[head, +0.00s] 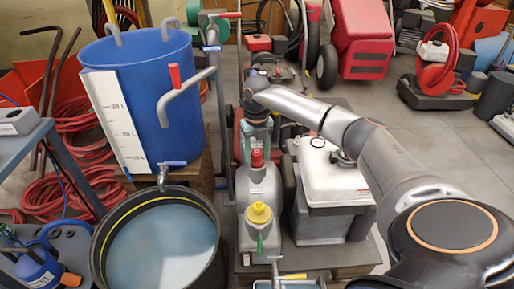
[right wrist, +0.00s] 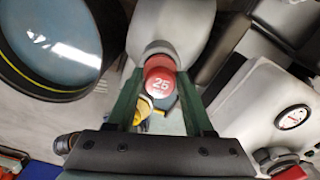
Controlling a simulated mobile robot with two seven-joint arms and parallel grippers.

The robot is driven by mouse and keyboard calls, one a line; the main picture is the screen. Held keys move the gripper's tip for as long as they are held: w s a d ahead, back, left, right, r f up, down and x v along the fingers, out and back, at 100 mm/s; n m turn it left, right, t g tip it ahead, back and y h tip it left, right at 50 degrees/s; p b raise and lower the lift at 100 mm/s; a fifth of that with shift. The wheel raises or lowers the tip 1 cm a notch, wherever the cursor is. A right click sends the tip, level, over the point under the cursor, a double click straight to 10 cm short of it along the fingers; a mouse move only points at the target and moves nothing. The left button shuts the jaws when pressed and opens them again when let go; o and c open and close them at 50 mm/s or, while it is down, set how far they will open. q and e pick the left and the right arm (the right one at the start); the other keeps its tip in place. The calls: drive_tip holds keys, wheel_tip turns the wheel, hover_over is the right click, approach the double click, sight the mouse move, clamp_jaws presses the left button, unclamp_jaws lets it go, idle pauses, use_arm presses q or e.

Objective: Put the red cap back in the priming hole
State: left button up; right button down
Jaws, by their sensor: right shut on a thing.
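The red cap (head: 257,158) is at the top of the grey pump body (head: 262,187) in the middle of the head view. In the right wrist view the red cap (right wrist: 160,82) shows a "25" on its face, with a grey collar (right wrist: 159,48) just beyond it. My right gripper (head: 257,142) points down over the pump. Its two green fingers (right wrist: 162,78) are shut on the cap from both sides. The priming hole is hidden, and I cannot tell whether the cap is seated in it or just above it. My left gripper is not in view.
A yellow cap (head: 259,213) sits on the grey body in front. A white tank (head: 330,178) stands close on the right. A black tub of water (head: 160,246) and a blue barrel (head: 140,90) stand left. Red machines and hoses lie behind; open floor (head: 435,145) is at right.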

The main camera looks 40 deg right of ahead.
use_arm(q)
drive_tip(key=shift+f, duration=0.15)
use_arm(e)
drive_tip(key=shift+f, duration=0.35)
drive_tip(key=shift+c, duration=1)
unclamp_jaws()
use_arm(q)
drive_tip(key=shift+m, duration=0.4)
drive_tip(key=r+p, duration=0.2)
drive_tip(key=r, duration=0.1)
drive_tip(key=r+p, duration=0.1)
drive_tip(key=p, duration=0.1)
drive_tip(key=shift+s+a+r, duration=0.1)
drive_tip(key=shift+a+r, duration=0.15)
use_arm(e)
wheel_tip(320, 180, up, 12)
drive_tip(key=shift+r, duration=0.25)
